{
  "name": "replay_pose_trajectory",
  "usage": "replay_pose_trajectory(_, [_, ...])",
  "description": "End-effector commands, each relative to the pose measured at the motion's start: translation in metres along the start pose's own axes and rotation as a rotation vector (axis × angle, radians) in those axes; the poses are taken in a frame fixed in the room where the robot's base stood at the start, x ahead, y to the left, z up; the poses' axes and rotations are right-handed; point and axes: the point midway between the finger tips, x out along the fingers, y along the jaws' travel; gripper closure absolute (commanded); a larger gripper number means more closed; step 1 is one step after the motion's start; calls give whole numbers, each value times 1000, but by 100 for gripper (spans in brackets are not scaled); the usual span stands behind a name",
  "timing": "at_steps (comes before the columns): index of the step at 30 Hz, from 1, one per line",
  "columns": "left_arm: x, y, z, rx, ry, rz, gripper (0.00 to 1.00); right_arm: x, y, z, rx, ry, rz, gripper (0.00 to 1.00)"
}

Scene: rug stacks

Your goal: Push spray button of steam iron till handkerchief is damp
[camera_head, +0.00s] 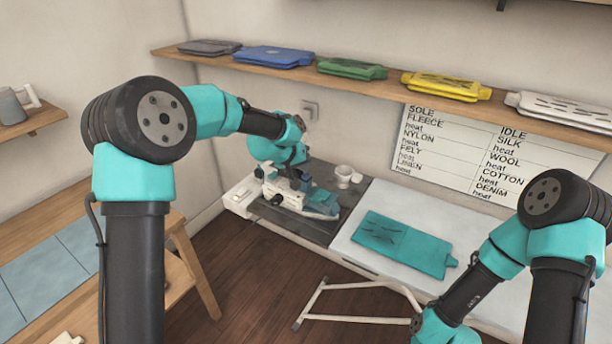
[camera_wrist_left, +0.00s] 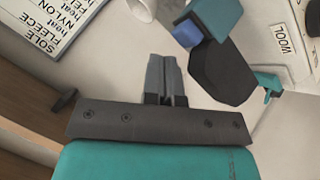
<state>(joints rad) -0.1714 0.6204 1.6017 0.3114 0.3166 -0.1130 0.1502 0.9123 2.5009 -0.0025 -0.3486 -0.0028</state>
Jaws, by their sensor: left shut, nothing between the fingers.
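The steam iron (camera_head: 318,203), white and teal, stands on a dark grey pad (camera_head: 333,228) at the back centre. My left gripper (camera_wrist_left: 167,75) is shut and empty; in the head view its arm reaches down over the iron, where its fingertips are hard to make out. In the left wrist view a dark and teal body with a blue block (camera_wrist_left: 187,34), probably part of the iron, lies just right of the fingertips, apart from them. A flat teal piece (camera_head: 425,255) with dark crease-like marks, possibly the handkerchief, lies on the white board; dampness cannot be told. My right gripper is outside the view.
A white cup (camera_head: 344,174) stands behind the iron. The white board (camera_head: 372,196) has bare room around the teal piece. A shelf (camera_head: 390,88) above holds several coloured flat plates. A wall chart (camera_head: 480,150) hangs below it. A wooden stool (camera_head: 190,250) stands front left.

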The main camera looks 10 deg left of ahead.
Motion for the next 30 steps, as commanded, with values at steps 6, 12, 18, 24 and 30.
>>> replay_pose_trajectory(6, [-6,5,-5,1,0,1,100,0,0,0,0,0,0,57])
replay_pose_trajectory(12, [-17,13,-13,1,1,1,100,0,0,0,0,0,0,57])
replay_pose_trajectory(18, [-28,21,-21,2,2,1,100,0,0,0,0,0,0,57])
replay_pose_trajectory(24, [-34,26,-25,0,-1,0,100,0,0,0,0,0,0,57])
replay_pose_trajectory(30, [-35,25,-25,0,-1,0,100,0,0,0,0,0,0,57])
